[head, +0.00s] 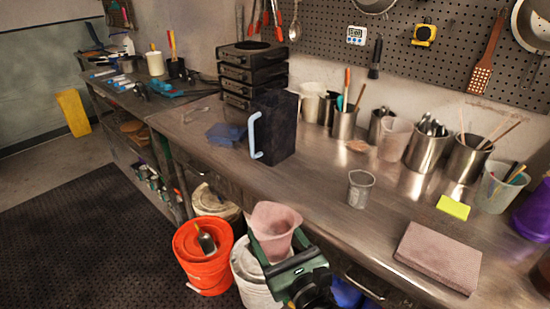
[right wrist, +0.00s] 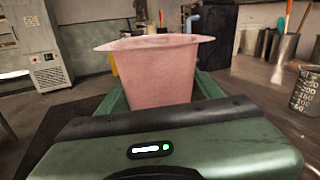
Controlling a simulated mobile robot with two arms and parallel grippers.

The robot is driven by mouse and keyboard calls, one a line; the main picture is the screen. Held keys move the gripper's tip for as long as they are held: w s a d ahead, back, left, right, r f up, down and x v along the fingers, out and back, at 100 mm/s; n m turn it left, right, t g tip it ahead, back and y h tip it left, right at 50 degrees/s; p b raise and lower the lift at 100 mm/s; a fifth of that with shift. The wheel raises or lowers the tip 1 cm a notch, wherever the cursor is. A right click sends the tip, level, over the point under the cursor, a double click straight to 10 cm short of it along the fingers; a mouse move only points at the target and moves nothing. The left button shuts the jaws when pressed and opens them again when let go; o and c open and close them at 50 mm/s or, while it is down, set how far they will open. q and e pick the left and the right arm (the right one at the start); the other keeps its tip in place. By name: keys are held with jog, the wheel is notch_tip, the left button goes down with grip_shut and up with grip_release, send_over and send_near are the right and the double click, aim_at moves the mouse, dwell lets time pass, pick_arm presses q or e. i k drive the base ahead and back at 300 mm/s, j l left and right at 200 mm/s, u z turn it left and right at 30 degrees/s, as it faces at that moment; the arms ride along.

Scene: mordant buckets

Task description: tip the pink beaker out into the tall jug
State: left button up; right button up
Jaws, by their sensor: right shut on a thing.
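The pink beaker (head: 274,222) is held upright in my right gripper (head: 278,246), whose green fingers are shut around its sides. It is in front of the bench's front edge, above the buckets on the floor. In the right wrist view the beaker (right wrist: 155,75) fills the middle, its wide rim at the top; its contents cannot be seen. The tall jug (head: 277,128), dark with a pale blue handle on its left, stands upright on the bench, farther back and apart from the beaker. It also shows behind the beaker in the right wrist view (right wrist: 217,38). My left gripper is out of view.
A small grey measuring cup (head: 360,189), a yellow sponge (head: 453,207) and a pinkish block (head: 438,255) are on the bench. Metal pots with utensils line the back. A blue cloth-like item (head: 225,132) lies left of the jug. An orange bucket (head: 203,263) stands on the floor.

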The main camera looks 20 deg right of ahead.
aim_at(273, 120)
jog(key=i+j+z, duration=0.65)
jog(key=j, duration=0.2)
jog(key=i+j+z, duration=0.25)
jog(key=j+z, duration=0.2)
jog(key=j, duration=0.25)
